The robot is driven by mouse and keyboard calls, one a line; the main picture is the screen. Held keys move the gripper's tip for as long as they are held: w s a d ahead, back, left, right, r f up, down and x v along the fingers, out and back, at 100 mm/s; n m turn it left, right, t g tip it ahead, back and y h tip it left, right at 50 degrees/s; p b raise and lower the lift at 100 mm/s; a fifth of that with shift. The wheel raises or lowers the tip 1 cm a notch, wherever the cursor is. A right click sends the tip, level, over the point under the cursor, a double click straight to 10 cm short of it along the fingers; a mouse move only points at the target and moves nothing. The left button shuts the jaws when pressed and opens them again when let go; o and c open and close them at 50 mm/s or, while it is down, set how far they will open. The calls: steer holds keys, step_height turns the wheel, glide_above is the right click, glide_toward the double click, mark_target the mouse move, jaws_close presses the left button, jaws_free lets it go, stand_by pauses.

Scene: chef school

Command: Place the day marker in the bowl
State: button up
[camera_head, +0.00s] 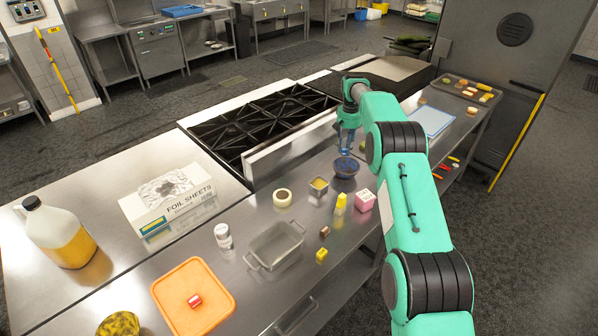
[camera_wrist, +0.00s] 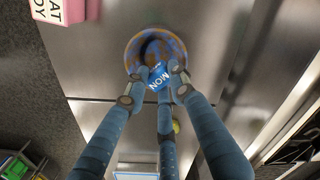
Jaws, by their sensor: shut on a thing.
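The day marker (camera_wrist: 159,78) is a small blue block with white letters reading MON in the wrist view. My gripper (camera_wrist: 158,88) is shut on it, with fingers on both sides. The bowl (camera_wrist: 178,45) has a tan and blue patterned rim and lies just beyond the marker in the wrist view, partly covered by the marker and fingertips. In the head view the bowl (camera_head: 345,168) looks dark blue and stands on the steel counter. My gripper (camera_head: 346,141) is above it there, pointing down. The marker is hard to make out in the head view.
The stove (camera_head: 270,125) is behind left. A light blue board (camera_head: 432,121) lies to the right.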

mark_target(347, 161)
steer(key=r, duration=0.1)
steer(key=d+r, duration=0.1)
steer(key=r, duration=0.1)
steer(key=shift+w+d+r, duration=0.1)
steer(key=shift+r, duration=0.15)
steer(key=shift+f, duration=0.1)
steer(key=shift+w+f+b, duration=0.15)
steer(key=shift+f+b, duration=0.6)
steer(key=shift+f, duration=0.65)
steer(key=shift+f+b, duration=2.4)
steer(key=shift+f, duration=2.05)
steer(key=o, duration=1)
